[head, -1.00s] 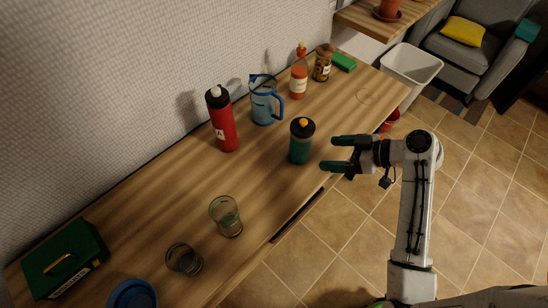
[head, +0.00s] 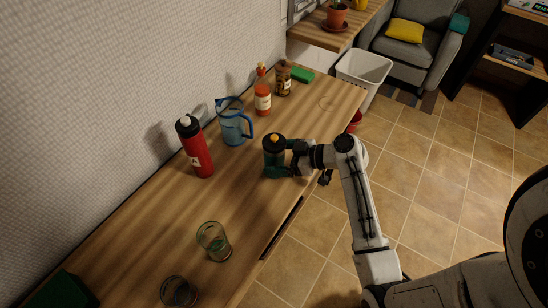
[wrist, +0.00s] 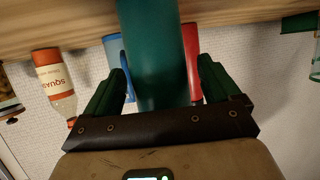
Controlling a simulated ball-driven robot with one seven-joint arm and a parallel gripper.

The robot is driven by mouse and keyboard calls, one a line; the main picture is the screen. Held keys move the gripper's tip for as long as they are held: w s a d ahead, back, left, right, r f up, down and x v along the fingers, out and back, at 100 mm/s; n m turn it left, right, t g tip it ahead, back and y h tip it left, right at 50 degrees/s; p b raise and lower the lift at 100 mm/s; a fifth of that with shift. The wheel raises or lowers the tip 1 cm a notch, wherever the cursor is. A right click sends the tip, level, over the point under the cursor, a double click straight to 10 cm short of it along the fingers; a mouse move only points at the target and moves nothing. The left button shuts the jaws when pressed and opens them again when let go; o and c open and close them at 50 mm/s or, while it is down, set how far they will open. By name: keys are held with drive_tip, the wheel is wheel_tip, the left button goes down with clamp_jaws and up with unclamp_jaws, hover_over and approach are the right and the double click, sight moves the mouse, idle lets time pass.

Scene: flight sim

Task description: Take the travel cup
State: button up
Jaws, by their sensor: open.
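The travel cup (head: 272,150) stands upright on the wooden table (head: 150,215), near its front edge. It is dark green with a black lid and an orange knob. In the wrist view its green body (wrist: 155,55) rises between the fingers. My gripper (head: 276,160) is at the cup, and its green fingers (wrist: 160,85) are open, one on each side of the body. Gaps show between the fingers and the cup in the wrist view. The lid is out of the wrist view.
A red bottle (head: 196,150) and a blue pitcher (head: 231,125) stand behind the cup. Two glasses (head: 213,242) (head: 178,291) stand at the near end. Table beside the cup is clear.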

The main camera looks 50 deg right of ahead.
drive_tip(key=shift+w+a+f, duration=0.2)
drive_tip(key=shift+w+f, duration=0.1)
drive_tip(key=shift+w, duration=0.35)
drive_tip(key=shift+c, duration=0.3)
drive_tip(key=c, duration=1.3)
